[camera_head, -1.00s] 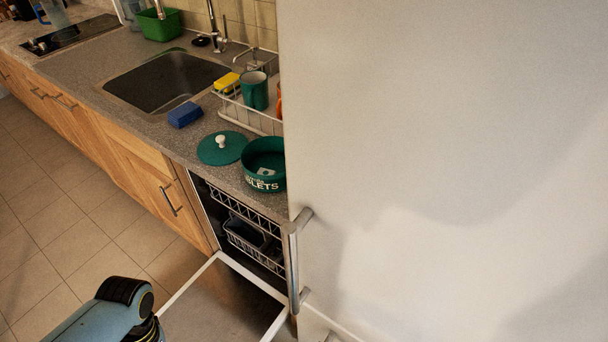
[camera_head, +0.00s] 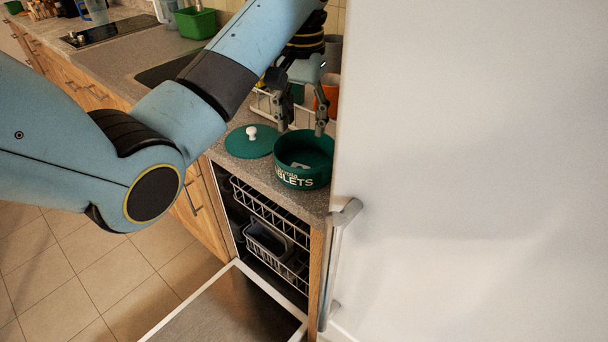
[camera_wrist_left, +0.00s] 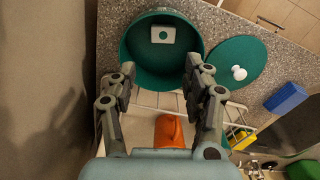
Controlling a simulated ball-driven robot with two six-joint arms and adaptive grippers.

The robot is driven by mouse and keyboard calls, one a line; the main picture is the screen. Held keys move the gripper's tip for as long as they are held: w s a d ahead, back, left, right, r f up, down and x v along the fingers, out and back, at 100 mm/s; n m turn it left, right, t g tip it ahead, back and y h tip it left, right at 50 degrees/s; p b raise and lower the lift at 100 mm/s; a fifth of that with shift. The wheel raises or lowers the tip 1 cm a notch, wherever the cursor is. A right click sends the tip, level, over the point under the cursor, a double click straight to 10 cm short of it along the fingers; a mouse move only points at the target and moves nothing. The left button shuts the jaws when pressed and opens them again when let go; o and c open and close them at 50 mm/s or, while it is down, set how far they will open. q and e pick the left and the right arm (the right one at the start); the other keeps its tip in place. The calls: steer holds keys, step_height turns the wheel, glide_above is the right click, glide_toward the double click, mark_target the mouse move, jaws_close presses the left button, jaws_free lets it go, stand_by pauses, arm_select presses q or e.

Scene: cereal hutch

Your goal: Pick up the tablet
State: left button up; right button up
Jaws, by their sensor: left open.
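The tablet (camera_wrist_left: 163,34), a small white block with a dark round mark, lies on the floor of the open green container (camera_wrist_left: 139,57) in the left wrist view. In the head view the container (camera_head: 303,181) has "TABLETS" lettering, partly readable, and stands on the counter beside the white fridge side; the tablet (camera_head: 299,166) shows only slightly inside. My left gripper (camera_head: 301,128) is open above the container's far side, with nothing between its fingers. In the left wrist view the gripper's fingertips (camera_wrist_left: 160,65) are spread over the container's near part, with the tablet beyond them.
The green lid (camera_head: 243,145) with a white knob lies left of the container. A dish rack (camera_wrist_left: 152,101) with an orange cup (camera_wrist_left: 170,132) is close behind. The dishwasher door (camera_head: 215,312) hangs open below. The fridge handle (camera_head: 335,262) sticks out at right.

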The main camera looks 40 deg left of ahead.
arm_select(q)
steer(key=b, duration=0.5)
glide_above(301, 166)
step_height(301, 166, down, 5)
steer(key=shift+d+f, duration=0.1)
steer(key=shift+d, duration=0.05)
steer(key=shift+f+b, duration=0.4)
steer(key=shift+f, duration=0.25)
step_height(301, 166, down, 4)
steer(key=shift+r+b, duration=0.25)
steer(key=shift+b, duration=0.65)
steer(key=shift+a+f, duration=0.2)
steer(key=shift+f, duration=0.15)
steer(key=c, duration=0.6)
